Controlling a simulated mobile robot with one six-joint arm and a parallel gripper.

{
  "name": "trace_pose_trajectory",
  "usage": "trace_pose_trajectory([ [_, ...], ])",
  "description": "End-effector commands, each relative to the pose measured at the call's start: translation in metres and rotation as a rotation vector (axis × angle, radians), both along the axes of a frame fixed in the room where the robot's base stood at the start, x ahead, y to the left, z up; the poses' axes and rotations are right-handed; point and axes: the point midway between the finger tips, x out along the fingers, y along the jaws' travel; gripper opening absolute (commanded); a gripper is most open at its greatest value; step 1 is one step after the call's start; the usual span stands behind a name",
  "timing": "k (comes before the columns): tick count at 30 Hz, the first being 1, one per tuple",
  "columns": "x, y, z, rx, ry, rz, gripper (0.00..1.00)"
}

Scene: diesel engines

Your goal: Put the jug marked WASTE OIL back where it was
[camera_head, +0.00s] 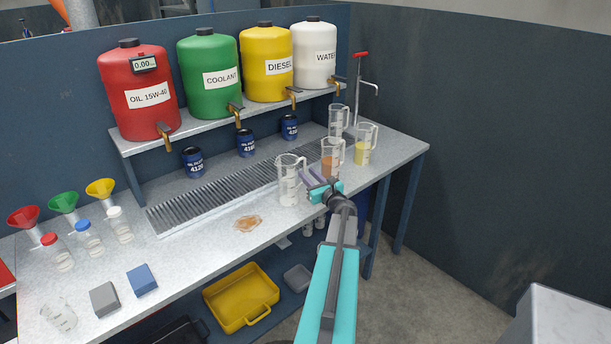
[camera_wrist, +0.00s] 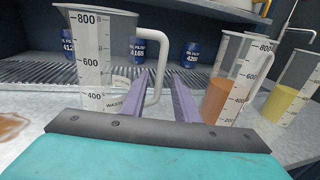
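The jug marked WASTE (camera_wrist: 88,65) is a clear measuring jug with a white handle, and the rest of its marking is hidden. It stands upright on the bench at the left of the wrist view; in the head view it is the jug (camera_head: 288,182) just left of my gripper (camera_head: 315,184). No coloured liquid shows in it. In the wrist view my gripper (camera_wrist: 162,80) is open, its two purple fingers pointing forward with the handle seen in the gap between them. I cannot tell whether the fingers reach around the handle.
A jug with orange liquid (camera_head: 332,158) stands close right of my gripper. Behind are a jug with yellow liquid (camera_head: 365,145) and a clear jug (camera_head: 338,121). A drain grate (camera_head: 220,194) runs along the bench. A brown spill (camera_head: 248,223) lies in front of it.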

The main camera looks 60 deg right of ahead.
Motion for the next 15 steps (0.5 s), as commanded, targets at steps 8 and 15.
trace_pose_trajectory([
  [8,-0.028,0.018,-0.001,-0.001,0.001,-0.001,0.28],
  [15,-0.052,0.032,0.0,-0.001,-0.001,-0.001,0.28],
])
